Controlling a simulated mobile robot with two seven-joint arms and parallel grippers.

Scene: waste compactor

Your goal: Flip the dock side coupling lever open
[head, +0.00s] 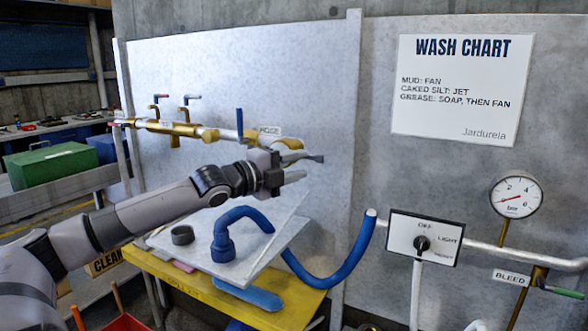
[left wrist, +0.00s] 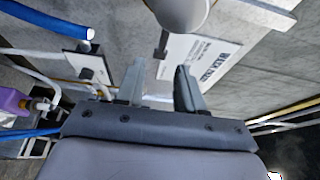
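My left gripper (head: 302,167) is at the end of the arm reaching in from the left, just below a brass coupling (head: 290,143) beside the HOSE label. In the left wrist view, its two fingers (left wrist: 160,86) stand apart with nothing between them. A pale round pipe or coupling end (left wrist: 182,12) is beyond the fingertips, with a short dark lever-like piece (left wrist: 162,43) hanging from it, apart from the fingers. I cannot tell for sure that this is the dock side lever. The gripper partly hides the coupling in the head view. My right gripper is out of view.
A blue hose (head: 350,262) curves below the gripper, past a tilted grey board (head: 250,262) on a yellow table (head: 185,297). A blue valve handle (head: 240,122) stands on the pipe. To the right are a switch box (head: 440,232), a gauge (head: 516,195) and a wash chart (head: 462,85).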

